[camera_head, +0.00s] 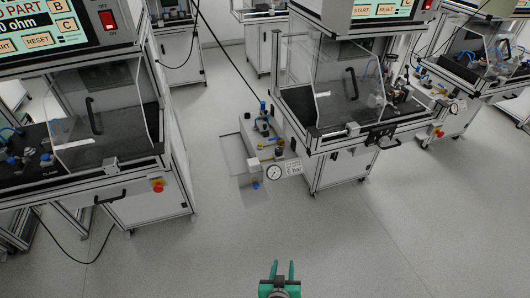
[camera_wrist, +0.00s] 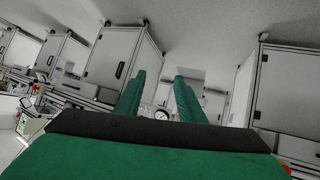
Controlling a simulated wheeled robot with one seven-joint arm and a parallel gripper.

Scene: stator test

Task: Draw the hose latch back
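A grey air supply unit (camera_head: 262,140) stands low between two test benches, with several brass and blue fittings on top. A round pressure gauge (camera_head: 274,173) and a "6 bar" label (camera_head: 293,168) are at its near end. The gauge also shows between my fingers in the wrist view (camera_wrist: 161,114). A blue fitting (camera_head: 256,185) sits low at the unit's near end. I cannot make out which part is the hose latch. My gripper (camera_head: 283,264) is at the bottom centre, well apart from the unit. Its green fingers are spread and empty, also in the wrist view (camera_wrist: 160,76).
A test bench (camera_head: 345,165) with a clear door stands right of the unit. Another bench (camera_head: 150,208) with a red and yellow button stands at left. More benches stand behind. The grey floor (camera_head: 230,240) between my gripper and the unit is clear.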

